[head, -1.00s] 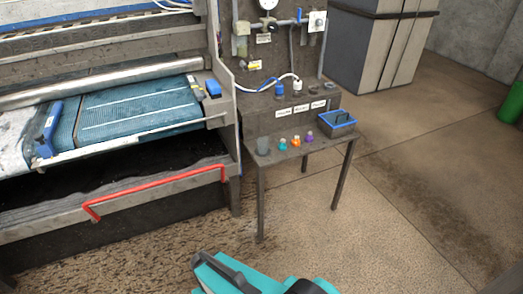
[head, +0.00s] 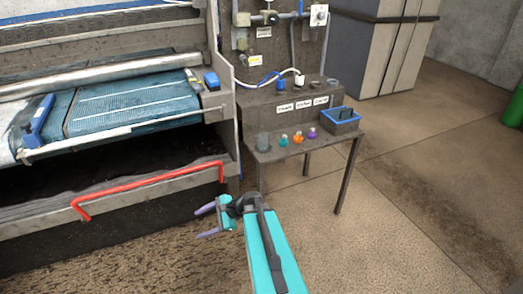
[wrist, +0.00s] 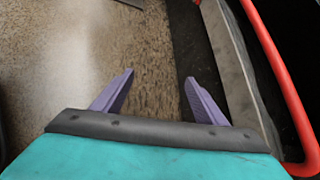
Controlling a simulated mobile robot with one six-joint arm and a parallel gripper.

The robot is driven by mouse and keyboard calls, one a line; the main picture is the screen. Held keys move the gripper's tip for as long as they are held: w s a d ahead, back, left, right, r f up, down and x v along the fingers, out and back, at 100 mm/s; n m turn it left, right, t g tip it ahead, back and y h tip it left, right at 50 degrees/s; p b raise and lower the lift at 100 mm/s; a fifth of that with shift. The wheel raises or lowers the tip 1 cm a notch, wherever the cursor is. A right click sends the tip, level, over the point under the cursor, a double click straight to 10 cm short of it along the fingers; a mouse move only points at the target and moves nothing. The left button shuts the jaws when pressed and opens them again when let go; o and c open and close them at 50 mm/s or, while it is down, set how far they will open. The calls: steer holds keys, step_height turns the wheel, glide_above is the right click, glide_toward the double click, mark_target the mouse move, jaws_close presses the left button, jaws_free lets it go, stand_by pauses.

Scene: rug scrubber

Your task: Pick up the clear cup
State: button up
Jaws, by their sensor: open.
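The clear cup (head: 263,142) stands upright at the left end of the small side table (head: 290,152), beside several small coloured bottles. It looks greyish and see-through. My gripper (head: 206,222) is open and empty, in front of the machine and lower in the head view than the cup, to its left. In the wrist view, the purple fingers of my gripper (wrist: 158,95) are spread apart over the floor. The cup is not in the wrist view.
A blue-rimmed dark box (head: 341,118) sits at the table's right end. A red bar (head: 150,184) runs along the machine front, close to my gripper. The floor right of the table is clear.

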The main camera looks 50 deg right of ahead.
steer(key=s+d+r+m+t+h+b, duration=0.1)
steer(key=d+r+m+t+h+b, duration=0.1)
steer(key=d, duration=0.8)
steer(key=s+d+r+m+t+h+b, duration=0.1)
steer(key=d+r+m+t, duration=0.3)
steer(key=d+r, duration=0.5)
steer(key=s+d+r+m+t+h+b, duration=0.1)
steer(key=d+r+m+t+h+b, duration=0.2)
steer(key=d+r+m, duration=0.3)
steer(key=shift+s+d+b, duration=0.1)
steer(key=shift+d+b, duration=0.35)
steer(key=shift+d, duration=2.05)
steer(key=m+h+b, duration=0.2)
glide_toward(267, 141)
steer(key=shift+s+f+t, duration=0.3)
steer(key=shift+s+f, duration=0.05)
steer(key=shift+s, duration=0.05)
steer(key=shift+w, duration=0.1)
steer(key=shift+w+d+b, duration=0.1)
steer(key=shift+w+b, duration=0.2)
steer(key=shift+w, duration=1.8)
steer(key=shift+w+d+b, duration=0.15)
steer(key=shift+w+b, duration=0.15)
steer(key=shift+w, duration=1.85)
